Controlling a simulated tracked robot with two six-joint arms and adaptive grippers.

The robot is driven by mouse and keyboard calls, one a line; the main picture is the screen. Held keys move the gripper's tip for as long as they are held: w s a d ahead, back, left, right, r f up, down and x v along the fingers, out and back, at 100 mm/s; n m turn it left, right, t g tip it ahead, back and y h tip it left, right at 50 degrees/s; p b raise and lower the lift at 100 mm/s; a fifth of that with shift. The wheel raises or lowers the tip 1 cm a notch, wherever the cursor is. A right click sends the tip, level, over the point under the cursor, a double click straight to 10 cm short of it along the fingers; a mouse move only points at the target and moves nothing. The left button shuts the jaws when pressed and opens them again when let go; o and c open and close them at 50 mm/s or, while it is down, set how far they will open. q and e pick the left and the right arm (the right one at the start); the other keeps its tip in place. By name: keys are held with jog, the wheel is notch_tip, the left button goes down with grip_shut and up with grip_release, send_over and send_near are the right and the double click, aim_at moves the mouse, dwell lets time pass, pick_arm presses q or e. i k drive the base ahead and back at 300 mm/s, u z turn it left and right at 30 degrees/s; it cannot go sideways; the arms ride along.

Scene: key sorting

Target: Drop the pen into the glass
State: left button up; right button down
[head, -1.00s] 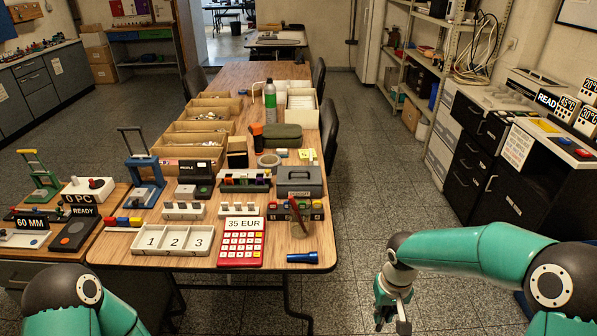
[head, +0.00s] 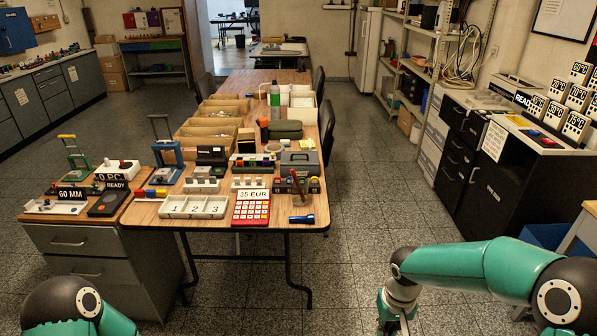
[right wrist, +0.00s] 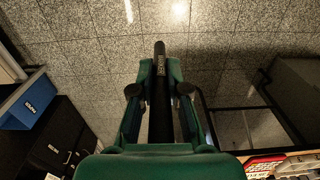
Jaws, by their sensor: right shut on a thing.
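A dark, slim rod that looks like the pen (right wrist: 160,62) shows in the right wrist view, its end pointing away from me. My right gripper (right wrist: 160,90) is shut on it, with a green finger on each side. In the head view my right gripper (head: 397,322) is low at the bottom edge, over the floor and to the right of the table, well short of the glass. The glass (head: 299,198) stands near the table's front right corner with a reddish stick in it. My left gripper is out of view; only part of that arm shows.
A blue flashlight (head: 301,219) lies in front of the glass, and a red calculator (head: 251,208) is to its left. A grey toolbox (head: 299,163) stands behind. Open floor lies right of the table (head: 270,223); black cabinets (head: 510,185) stand further right.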

aim_at(303, 201)
jog(key=u, duration=0.45)
jog(key=i, duration=0.95)
